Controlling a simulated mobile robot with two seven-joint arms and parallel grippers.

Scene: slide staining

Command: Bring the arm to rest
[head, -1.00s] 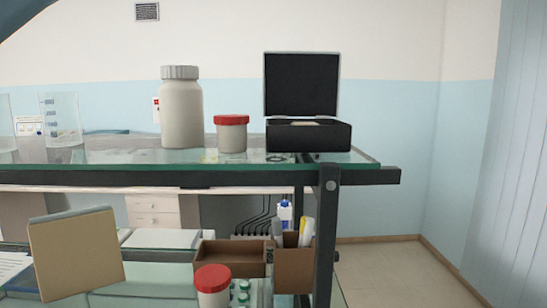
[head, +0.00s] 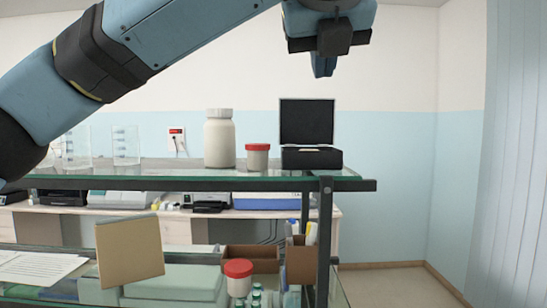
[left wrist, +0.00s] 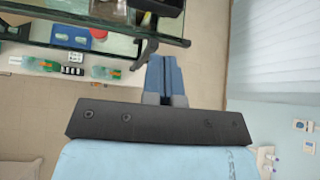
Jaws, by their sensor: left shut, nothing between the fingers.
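My left arm crosses the top left of the head view. Its gripper (head: 324,66) hangs pointing down above the open black box (head: 312,158), well clear of it. In the left wrist view the two blue fingers (left wrist: 163,76) lie together, shut with nothing between them. Beyond the fingers in that view are the floor and the shelf's edge. My right gripper is not in either view.
A glass shelf (head: 100,184) holds beakers (head: 126,146), a white bottle (head: 219,142) and a red-lidded jar (head: 257,158). Below are a brown box (head: 250,258), another red-lidded jar (head: 238,280) and a tan board (head: 130,250). Open floor (head: 380,284) lies right of the shelf.

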